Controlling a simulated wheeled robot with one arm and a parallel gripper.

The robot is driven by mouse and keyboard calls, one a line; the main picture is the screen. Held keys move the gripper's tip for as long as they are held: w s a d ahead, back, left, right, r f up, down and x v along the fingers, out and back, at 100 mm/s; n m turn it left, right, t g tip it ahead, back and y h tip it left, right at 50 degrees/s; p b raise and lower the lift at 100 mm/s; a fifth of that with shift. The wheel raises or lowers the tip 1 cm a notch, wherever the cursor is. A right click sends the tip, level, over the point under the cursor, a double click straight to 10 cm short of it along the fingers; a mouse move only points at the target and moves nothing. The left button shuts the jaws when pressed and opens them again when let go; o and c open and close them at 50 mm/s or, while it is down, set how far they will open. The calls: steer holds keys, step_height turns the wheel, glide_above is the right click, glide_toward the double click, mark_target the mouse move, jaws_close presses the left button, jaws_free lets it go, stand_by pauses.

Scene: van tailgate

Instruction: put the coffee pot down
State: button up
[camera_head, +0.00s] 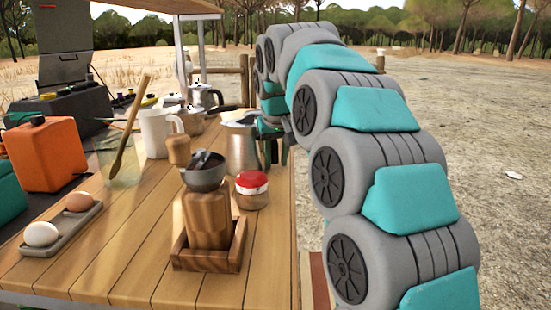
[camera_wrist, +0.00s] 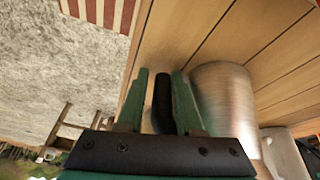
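The coffee pot (camera_head: 242,150) is a brushed metal pot near the right edge of the wooden table, behind a red-lidded jar. Its metal body (camera_wrist: 222,95) also shows in the wrist view, right of the fingers. My gripper (camera_head: 274,142) is at the pot's right side. In the wrist view, the green fingers of my gripper (camera_wrist: 161,98) are closed around the pot's black handle, one on each side. The pot looks upright. Its base is partly hidden by the jar, and I cannot tell whether it touches the table.
On the wooden table (camera_head: 130,255), the red-lidded jar (camera_head: 251,190) and a wooden grinder (camera_head: 208,215) stand close in front of the pot. A white mug (camera_head: 156,135), a glass (camera_head: 118,162) and a moka pot (camera_head: 206,96) stand farther left and back. An egg tray (camera_head: 62,232) is front left.

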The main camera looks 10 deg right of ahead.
steer(key=shift+s+a+f, duration=0.1)
steer(key=shift+a+f, duration=0.15)
steer(key=shift+r, duration=0.1)
steer(key=shift+r, duration=0.25)
steer(key=v, duration=1.2)
steer(key=shift+r+p, duration=0.1)
steer(key=shift+p, duration=0.3)
steer(key=shift+d, duration=0.1)
